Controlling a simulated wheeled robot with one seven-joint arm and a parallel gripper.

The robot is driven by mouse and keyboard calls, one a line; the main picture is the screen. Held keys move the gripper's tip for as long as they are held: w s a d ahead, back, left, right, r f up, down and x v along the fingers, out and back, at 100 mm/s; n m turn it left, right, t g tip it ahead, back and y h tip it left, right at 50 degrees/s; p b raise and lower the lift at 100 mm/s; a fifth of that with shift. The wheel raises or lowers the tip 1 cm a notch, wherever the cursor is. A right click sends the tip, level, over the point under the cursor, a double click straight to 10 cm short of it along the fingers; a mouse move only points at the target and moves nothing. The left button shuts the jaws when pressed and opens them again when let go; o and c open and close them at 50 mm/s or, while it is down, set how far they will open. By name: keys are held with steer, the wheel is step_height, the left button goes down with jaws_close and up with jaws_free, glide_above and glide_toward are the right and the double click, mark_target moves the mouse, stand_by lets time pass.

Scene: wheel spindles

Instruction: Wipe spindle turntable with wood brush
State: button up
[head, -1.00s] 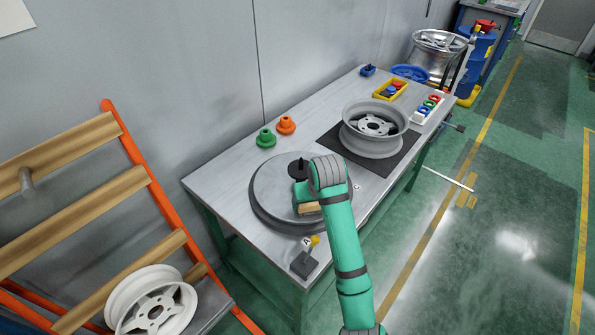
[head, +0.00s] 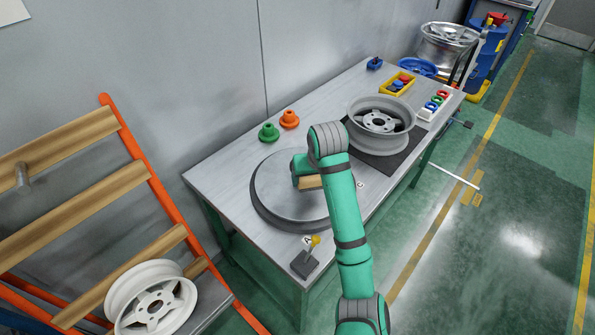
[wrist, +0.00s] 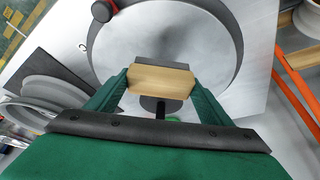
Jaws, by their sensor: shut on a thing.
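The spindle turntable (head: 275,193) is a round grey disc with a dark rim on the near left part of the workbench. It fills the upper middle of the wrist view (wrist: 205,38). My gripper (wrist: 160,84) is shut on the wood brush (wrist: 160,79), a light wooden block with a dark edge beyond it. In the head view the brush (head: 310,182) is over the right part of the disc. I cannot tell whether its bristles touch the surface. A dark centre post (wrist: 160,105) shows just behind the brush in the wrist view; my arm hides it in the head view.
A wheel (head: 380,125) stands on a black mat to the right. A yellow bin (head: 398,83) is farther back.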

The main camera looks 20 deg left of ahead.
steer(key=shift+r, duration=1.5)
